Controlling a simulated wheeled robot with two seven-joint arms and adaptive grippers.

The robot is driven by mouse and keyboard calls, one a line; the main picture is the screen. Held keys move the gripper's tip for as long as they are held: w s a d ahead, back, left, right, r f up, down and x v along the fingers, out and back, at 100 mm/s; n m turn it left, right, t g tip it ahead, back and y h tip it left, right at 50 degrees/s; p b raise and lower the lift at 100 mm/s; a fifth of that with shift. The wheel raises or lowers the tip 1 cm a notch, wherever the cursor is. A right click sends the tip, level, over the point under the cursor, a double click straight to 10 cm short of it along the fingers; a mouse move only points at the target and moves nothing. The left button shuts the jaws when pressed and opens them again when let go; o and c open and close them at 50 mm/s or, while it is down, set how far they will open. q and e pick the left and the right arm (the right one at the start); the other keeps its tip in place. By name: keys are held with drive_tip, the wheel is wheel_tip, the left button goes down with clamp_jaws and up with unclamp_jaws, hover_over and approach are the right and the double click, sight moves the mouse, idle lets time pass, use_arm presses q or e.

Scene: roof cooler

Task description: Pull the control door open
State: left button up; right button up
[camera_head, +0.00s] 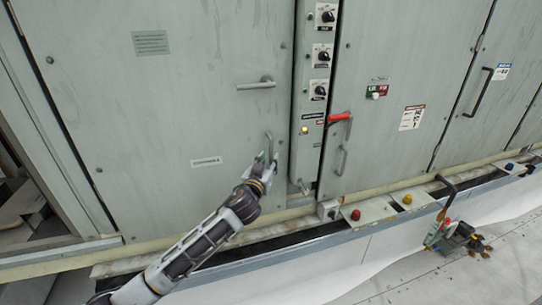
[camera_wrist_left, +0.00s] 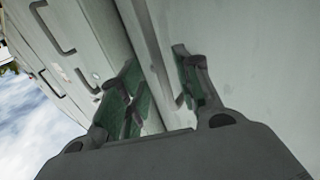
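A large grey-green cabinet door (camera_head: 215,120) fills the left of the head view and looks shut. It carries a metal lever handle (camera_head: 257,85) and, lower down, an upright pull handle (camera_head: 270,146) near its right edge. Which door is the control door is not clear from the labels. My left gripper (camera_head: 268,160) is at the lower part of the upright handle, close to the door. In the left wrist view its two green-padded fingers (camera_wrist_left: 158,88) are spread apart, with pale panel surface and a seam behind them. My right gripper is not in view.
A narrow panel (camera_head: 317,105) with knobs stands right of the door. Another door (camera_head: 385,110) has a red-gripped handle (camera_head: 339,117). A low ledge (camera_head: 380,209) with red and yellow buttons runs along the base.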

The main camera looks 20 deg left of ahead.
sight(271, 156)
use_arm(q)
drive_tip(key=shift+w+p, duration=0.35)
drive_tip(key=shift+w, duration=1.6)
clamp_jaws()
